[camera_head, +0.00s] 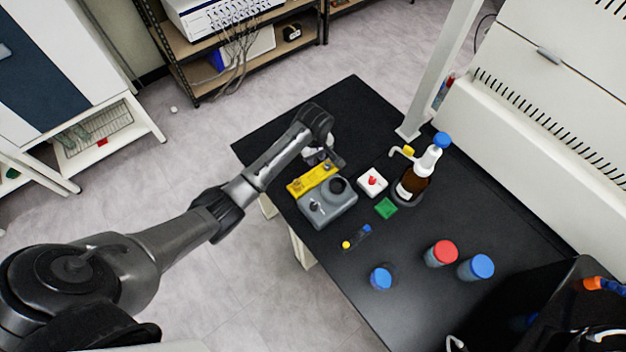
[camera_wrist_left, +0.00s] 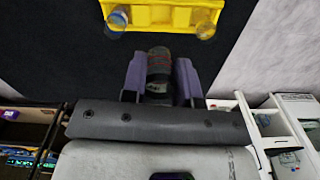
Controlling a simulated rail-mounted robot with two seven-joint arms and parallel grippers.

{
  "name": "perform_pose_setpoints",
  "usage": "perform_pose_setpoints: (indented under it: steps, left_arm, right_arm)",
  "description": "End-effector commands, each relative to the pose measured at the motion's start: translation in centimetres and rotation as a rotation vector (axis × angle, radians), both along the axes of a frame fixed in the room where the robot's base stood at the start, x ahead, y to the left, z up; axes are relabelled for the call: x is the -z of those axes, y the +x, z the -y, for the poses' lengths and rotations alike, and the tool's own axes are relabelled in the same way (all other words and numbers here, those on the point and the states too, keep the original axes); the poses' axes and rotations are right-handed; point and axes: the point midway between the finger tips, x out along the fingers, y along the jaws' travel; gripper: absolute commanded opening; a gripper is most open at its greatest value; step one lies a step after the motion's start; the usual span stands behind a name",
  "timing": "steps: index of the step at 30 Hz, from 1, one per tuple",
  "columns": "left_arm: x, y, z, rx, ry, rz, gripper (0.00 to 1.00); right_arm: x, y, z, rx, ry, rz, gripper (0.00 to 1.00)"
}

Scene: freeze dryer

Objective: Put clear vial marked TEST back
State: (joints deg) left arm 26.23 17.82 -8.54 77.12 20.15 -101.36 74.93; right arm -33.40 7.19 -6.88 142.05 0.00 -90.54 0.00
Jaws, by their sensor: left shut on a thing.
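My left gripper (camera_head: 328,158) is at the far left part of the black table, just behind the yellow rack (camera_head: 312,178). In the left wrist view the left gripper (camera_wrist_left: 160,78) is shut on a small vial (camera_wrist_left: 159,62), held between its two purple-grey fingers. The vial looks dark against the table, and no marking on it can be read. In the head view the held vial is mostly hidden by the gripper.
A grey device (camera_head: 328,205) stands directly beside the rack. Nearby are a white box with a red knob (camera_head: 372,182), a green block (camera_head: 386,208) and a brown dispenser bottle (camera_head: 412,185). Several capped containers, including a red-capped one (camera_head: 442,252), stand nearer the front.

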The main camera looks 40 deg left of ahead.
Motion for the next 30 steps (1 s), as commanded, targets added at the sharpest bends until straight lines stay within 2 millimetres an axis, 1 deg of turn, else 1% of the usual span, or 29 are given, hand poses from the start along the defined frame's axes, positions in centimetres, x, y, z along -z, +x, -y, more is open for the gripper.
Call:
perform_pose_setpoints:
  steps: [1,3,6,9,12,20,24,27,30]
  left_arm:
    - [1.0,-0.2,-0.1,-0.006,-0.001,-0.003,0.0]
    - [2.3,-0.4,-0.1,-0.011,-0.001,-0.004,0.0]
    - [4.1,-0.4,-0.2,-0.014,0.0,-0.003,0.0]
    - [5.5,-0.4,-0.2,-0.013,0.0,-0.002,0.0]
    - [6.4,-0.4,-0.2,-0.012,0.0,-0.001,0.0]
    - [7.8,-0.4,-0.2,-0.012,0.0,0.0,0.0]
    - [9.5,-0.4,-0.2,-0.012,-0.001,-0.001,0.0]
    - [10.5,-0.4,-0.2,-0.011,0.0,0.0,0.0]
    - [10.6,-0.4,-0.2,-0.011,0.0,0.0,0.0]
  right_arm:
    - [0.2,0.0,0.0,0.0,0.0,0.001,0.43]
    - [0.4,0.1,0.0,0.0,0.0,0.002,0.43]
    - [0.7,0.1,0.0,0.0,0.0,0.004,0.43]
    - [0.9,0.1,0.0,0.0,0.001,0.004,0.43]
    - [1.0,0.1,0.0,0.0,0.002,0.005,0.43]
    - [1.3,0.1,-0.2,0.005,0.008,0.004,0.43]
    - [1.7,0.2,-0.3,0.007,0.009,0.005,0.43]
    - [1.9,0.2,-0.3,0.006,0.01,0.005,0.43]
    - [1.9,0.2,-0.3,0.007,0.009,0.005,0.43]
